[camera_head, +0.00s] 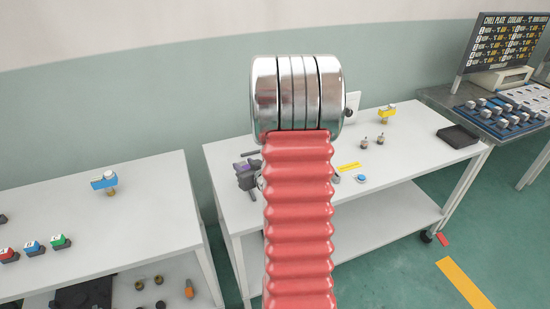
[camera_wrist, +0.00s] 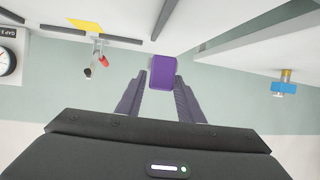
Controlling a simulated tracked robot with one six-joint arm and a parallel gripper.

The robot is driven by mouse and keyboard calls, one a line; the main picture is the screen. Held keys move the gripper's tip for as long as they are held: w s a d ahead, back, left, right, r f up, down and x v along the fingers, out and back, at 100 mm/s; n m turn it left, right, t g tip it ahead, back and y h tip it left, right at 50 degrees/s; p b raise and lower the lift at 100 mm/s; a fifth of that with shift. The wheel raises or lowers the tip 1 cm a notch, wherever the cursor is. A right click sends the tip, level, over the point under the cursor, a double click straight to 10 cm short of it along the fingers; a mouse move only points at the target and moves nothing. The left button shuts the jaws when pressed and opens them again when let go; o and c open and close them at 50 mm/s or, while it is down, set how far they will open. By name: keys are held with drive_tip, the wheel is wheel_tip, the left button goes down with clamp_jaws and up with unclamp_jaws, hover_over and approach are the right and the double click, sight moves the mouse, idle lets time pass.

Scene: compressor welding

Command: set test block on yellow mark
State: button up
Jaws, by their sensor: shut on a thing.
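The purple test block (camera_wrist: 163,72) is between the two fingertips of my gripper (camera_wrist: 161,82) in the wrist view. My gripper is shut on it. In the head view my gripper (camera_head: 247,173) shows at the left end of the right-hand white table, partly hidden behind my red arm, with a bit of purple in it. Whether the block touches the table cannot be told. The yellow mark (camera_head: 349,167) is a flat strip on that table, to the right of my arm and apart from the gripper. A yellow patch (camera_wrist: 85,26) shows in the wrist view; I cannot tell if it is that mark.
The right-hand white table (camera_head: 410,165) also bears a blue round button (camera_head: 361,179), two small fittings (camera_head: 372,141), a yellow fixture (camera_head: 387,113) and a black tray (camera_head: 458,137). The left table (camera_head: 150,215) holds a blue fixture (camera_head: 104,182). A gap separates the tables.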

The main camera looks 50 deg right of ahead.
drive_tip(key=shift+m+g+h, duration=0.5)
drive_tip(key=shift+m+h, duration=0.3)
drive_tip(key=shift+h, duration=0.1)
drive_tip(key=s+d+f, duration=0.1)
drive_tip(key=s+d, duration=0.2)
drive_tip(key=s, duration=0.1)
drive_tip(key=s+d+f, duration=0.1)
drive_tip(key=s+d, duration=0.3)
drive_tip(key=s+d+f, duration=0.1)
drive_tip(key=s+d, duration=0.2)
drive_tip(key=s, duration=0.2)
drive_tip(key=shift+s+d+f, duration=0.1)
drive_tip(key=shift+d+f, duration=0.1)
drive_tip(key=shift+d, duration=0.15)
drive_tip(key=w+d, duration=0.3)
drive_tip(key=w, duration=0.2)
drive_tip(key=w+d, duration=0.3)
drive_tip(key=w, duration=0.2)
drive_tip(key=w+d, duration=0.3)
drive_tip(key=w, duration=0.2)
drive_tip(key=shift+w+d, duration=0.15)
drive_tip(key=shift+w, duration=0.1)
drive_tip(key=shift+f, duration=1.75)
drive_tip(key=o, duration=1.2)
drive_tip(key=shift+f, duration=0.1)
